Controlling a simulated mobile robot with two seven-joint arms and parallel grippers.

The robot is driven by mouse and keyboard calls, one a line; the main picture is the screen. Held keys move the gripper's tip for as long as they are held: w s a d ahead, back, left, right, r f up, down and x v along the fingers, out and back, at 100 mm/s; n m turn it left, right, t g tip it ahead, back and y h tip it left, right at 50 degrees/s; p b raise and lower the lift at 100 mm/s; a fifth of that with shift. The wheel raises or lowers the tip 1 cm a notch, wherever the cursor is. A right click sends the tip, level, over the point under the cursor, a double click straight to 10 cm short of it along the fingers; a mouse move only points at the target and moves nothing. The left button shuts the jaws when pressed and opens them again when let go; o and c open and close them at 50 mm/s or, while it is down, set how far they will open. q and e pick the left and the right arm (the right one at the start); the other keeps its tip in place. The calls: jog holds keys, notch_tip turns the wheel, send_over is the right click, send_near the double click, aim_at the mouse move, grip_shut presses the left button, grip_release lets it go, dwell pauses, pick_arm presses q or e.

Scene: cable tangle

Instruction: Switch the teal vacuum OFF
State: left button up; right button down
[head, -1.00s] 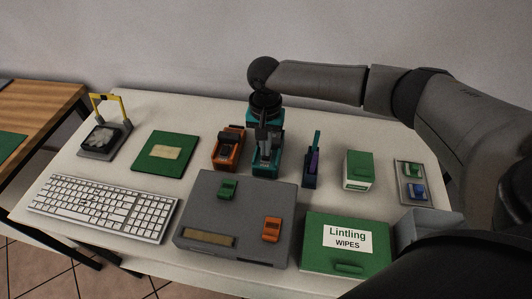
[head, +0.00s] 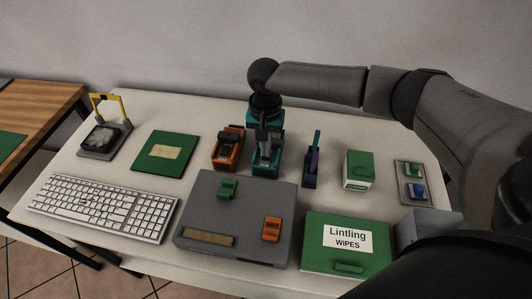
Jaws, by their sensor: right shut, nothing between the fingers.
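The teal vacuum (head: 267,162) stands upright on the white table, behind the grey box. My right gripper (head: 264,140) points down over it from the arm above, with its fingers shut and empty. The fingertips are at or just above the vacuum's top; I cannot tell whether they touch it. The gripper and wrist hide the vacuum's upper middle, and I cannot make out its switch. My left gripper is not in view.
An orange device (head: 228,150) stands close on the left, and a dark holder with a purple item (head: 312,165) on the right. A grey box (head: 232,215), keyboard (head: 100,207), green wipes box (head: 345,243) and green-white box (head: 358,170) surround it.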

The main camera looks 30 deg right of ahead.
jog(key=shift+f, duration=0.8)
dwell(0.4)
notch_tip(320, 180, up, 7)
jog(key=p, duration=0.9)
jog(key=shift+r, duration=0.1)
dwell(0.5)
